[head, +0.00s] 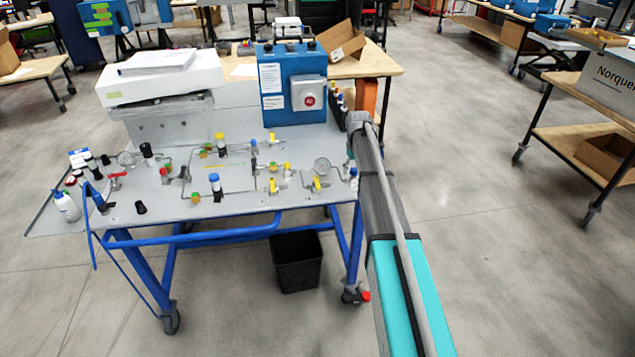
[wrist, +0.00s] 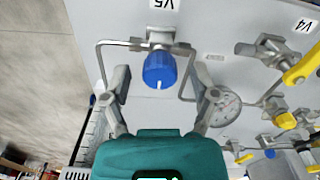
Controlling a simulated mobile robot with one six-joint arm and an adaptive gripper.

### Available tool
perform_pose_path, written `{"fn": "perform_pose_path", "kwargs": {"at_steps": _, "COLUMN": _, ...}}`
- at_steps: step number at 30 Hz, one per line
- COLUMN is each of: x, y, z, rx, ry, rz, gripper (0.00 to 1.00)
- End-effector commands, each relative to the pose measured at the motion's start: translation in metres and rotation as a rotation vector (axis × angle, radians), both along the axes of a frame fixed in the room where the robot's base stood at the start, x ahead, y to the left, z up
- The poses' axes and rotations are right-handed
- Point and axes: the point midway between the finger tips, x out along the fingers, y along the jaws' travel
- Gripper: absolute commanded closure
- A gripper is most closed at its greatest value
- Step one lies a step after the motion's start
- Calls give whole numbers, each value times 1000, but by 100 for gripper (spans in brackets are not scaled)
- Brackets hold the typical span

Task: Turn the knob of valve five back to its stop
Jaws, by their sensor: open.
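The knob of valve five (wrist: 159,70) is blue, with a small white mark on its lower edge in the wrist view. It sits on a metal valve body under the label V5 (wrist: 164,5), with bent tubing on both sides. My gripper (wrist: 160,78) is open, with one finger on the left of the knob and one on the right. A clear gap shows on each side, and neither finger appears to touch it. In the head view my arm reaches to the panel's right edge, and the fingertips cannot be made out there.
A round gauge (wrist: 225,108) lies close beside my right finger in the wrist view. A yellow-handled valve stands near label V4 (wrist: 305,25). In the head view the grey panel (head: 250,205) carries several other valves, and a blue box (head: 290,75) stands behind it.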

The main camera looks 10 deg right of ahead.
Motion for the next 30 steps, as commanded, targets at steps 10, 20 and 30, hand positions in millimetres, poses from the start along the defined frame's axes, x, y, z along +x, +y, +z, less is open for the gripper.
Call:
{"fn": "perform_pose_path", "kwargs": {"at_steps": 10, "x": 0, "y": 0, "z": 0, "rx": 0, "ry": 0, "rz": 226, "gripper": 24}}
{"fn": "perform_pose_path", "kwargs": {"at_steps": 20, "x": 0, "y": 0, "z": 0, "rx": 0, "ry": 0, "rz": 441, "gripper": 24}}
{"fn": "perform_pose_path", "kwargs": {"at_steps": 30, "x": 0, "y": 0, "z": 12, "rx": 0, "ry": 0, "rz": 605, "gripper": 24}}
